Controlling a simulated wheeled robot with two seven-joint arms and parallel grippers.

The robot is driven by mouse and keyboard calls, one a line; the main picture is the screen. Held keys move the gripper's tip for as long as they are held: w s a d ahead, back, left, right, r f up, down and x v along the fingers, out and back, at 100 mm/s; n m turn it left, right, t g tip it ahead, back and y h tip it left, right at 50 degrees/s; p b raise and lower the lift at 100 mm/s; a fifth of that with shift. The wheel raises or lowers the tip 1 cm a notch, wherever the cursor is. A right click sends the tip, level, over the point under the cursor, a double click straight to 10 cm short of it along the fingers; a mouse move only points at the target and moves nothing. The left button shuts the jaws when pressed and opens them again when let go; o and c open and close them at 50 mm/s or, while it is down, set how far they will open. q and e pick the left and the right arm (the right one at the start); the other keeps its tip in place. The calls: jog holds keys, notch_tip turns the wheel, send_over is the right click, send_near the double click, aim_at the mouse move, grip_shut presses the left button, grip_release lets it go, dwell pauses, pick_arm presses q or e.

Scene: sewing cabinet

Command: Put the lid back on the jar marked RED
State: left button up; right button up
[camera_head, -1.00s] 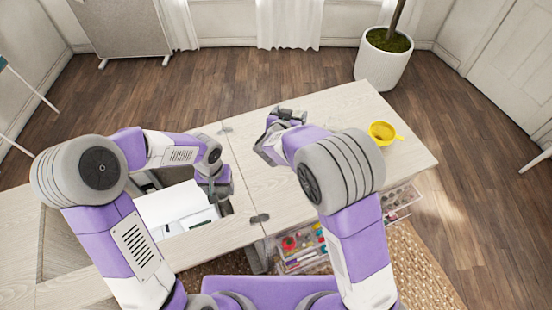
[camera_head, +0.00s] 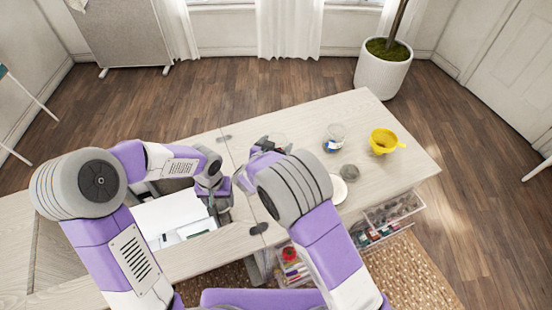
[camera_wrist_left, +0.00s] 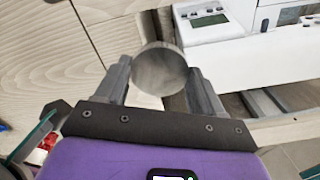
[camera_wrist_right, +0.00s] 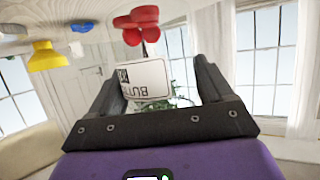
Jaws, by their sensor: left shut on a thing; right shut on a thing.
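My right gripper (camera_head: 268,148) is shut on a clear jar (camera_head: 280,140) above the table. In the right wrist view the jar's white label (camera_wrist_right: 147,78) shows upside down with letters like "BUTT". Red pieces (camera_wrist_right: 137,25) show at the jar's base; the word RED is not readable. My left gripper (camera_head: 216,192) is shut on a round grey lid (camera_wrist_left: 160,69), held between its fingers in the left wrist view (camera_wrist_left: 158,90). The lid and jar are apart, with the left gripper over the cabinet opening.
A second clear jar (camera_head: 333,137) with blue contents stands on the cabinet top (camera_head: 310,112). Another grey lid (camera_head: 349,172), a pale disc (camera_head: 338,190) and a yellow cup-like item (camera_head: 384,141) lie to the right. A white sewing machine (camera_wrist_left: 225,40) sits in the opening.

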pick_arm(q)
jog(key=shift+f, duration=0.2)
pick_arm(e)
jog(key=shift+f, duration=0.5)
pick_arm(q)
jog(key=shift+f+b, duration=0.65)
jog(key=shift+b, duration=0.05)
pick_arm(e)
jog(key=shift+f, duration=1.9)
jog(key=shift+f, duration=0.1)
jog(key=o, duration=1.1)
jog(key=shift+f, duration=0.1)
jog(key=shift+o, duration=0.2)
pick_arm(q)
jog(key=shift+r, duration=0.1)
pick_arm(e)
jog(key=shift+r, duration=0.25)
pick_arm(q)
jog(key=shift+r+p, duration=0.85)
jog(key=shift+p, duration=0.1)
pick_arm(e)
jog(key=v, duration=0.7)
jog(key=shift+s+a, duration=0.1)
jog(key=shift+s, duration=0.1)
